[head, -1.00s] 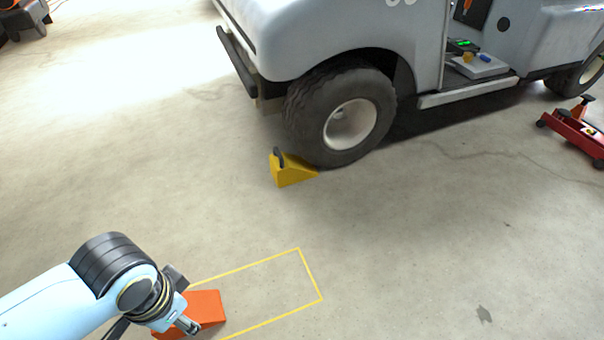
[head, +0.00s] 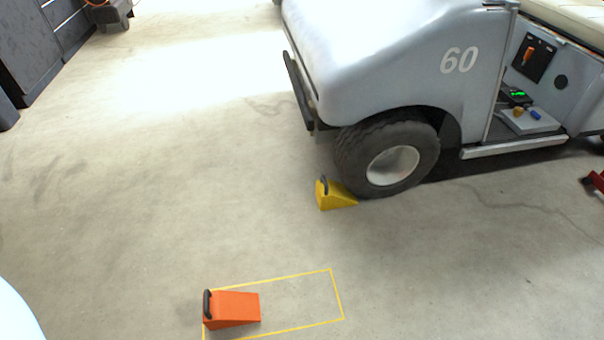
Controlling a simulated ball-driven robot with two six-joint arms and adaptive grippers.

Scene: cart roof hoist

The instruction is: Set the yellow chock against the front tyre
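The yellow chock (head: 338,196) sits on the floor at the front tyre (head: 388,154) of the grey cart. Its thin end points at the tyre and appears to touch it or nearly so. Its dark handle stands up on the tall end, away from the tyre. No gripper is near it. Neither of my grippers shows in the head view; only a pale blue bit of my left arm shows at the lower left edge.
An orange chock (head: 233,309) with a black handle lies in the left part of a yellow floor outline (head: 338,295). The cart (head: 400,60) fills the upper right. A red jack (head: 596,181) shows at the right edge. Dark cabinets (head: 45,45) stand upper left. The middle floor is clear.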

